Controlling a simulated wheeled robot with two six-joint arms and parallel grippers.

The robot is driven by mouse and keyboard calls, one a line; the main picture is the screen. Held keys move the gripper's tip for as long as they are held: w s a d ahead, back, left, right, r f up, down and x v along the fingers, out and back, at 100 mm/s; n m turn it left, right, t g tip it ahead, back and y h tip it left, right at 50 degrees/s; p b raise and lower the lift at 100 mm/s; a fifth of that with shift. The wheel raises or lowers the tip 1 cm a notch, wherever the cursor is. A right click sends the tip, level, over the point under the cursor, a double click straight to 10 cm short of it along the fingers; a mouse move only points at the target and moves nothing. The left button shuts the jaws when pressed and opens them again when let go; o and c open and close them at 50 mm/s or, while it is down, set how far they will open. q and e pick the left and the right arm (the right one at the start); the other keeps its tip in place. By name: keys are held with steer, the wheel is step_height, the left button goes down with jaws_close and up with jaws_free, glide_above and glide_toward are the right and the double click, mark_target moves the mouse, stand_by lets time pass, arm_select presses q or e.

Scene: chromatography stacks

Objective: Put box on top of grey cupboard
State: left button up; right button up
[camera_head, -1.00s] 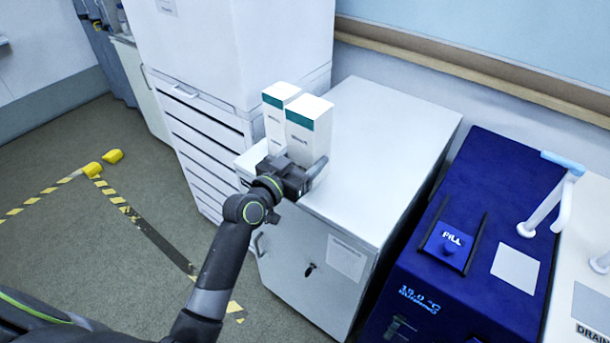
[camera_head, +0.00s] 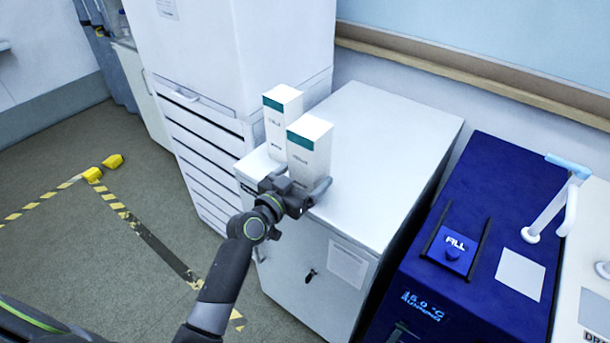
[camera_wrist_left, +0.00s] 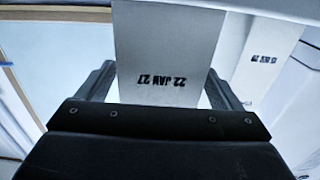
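A white box with a teal band (camera_head: 309,158) stands upright between the fingers of my left gripper (camera_head: 297,198), over the front left part of the grey cupboard's top (camera_head: 385,125). In the left wrist view the fingers (camera_wrist_left: 163,92) flank the box (camera_wrist_left: 166,45), which bears a printed date. My left gripper is shut on it. The box's lower end is hidden by the gripper, so I cannot tell if it touches the top. A second, similar box (camera_head: 283,112) stands upright just behind and left of it. My right gripper is not in view.
A tall white cabinet with drawers (camera_head: 205,125) stands left of the cupboard. A blue machine (camera_head: 490,210) stands to the right. A wall with a wooden rail (camera_head: 470,72) is behind. The cupboard's top is clear right of the boxes.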

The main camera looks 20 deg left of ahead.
arm_select(q)
steer(key=shift+r, duration=0.1)
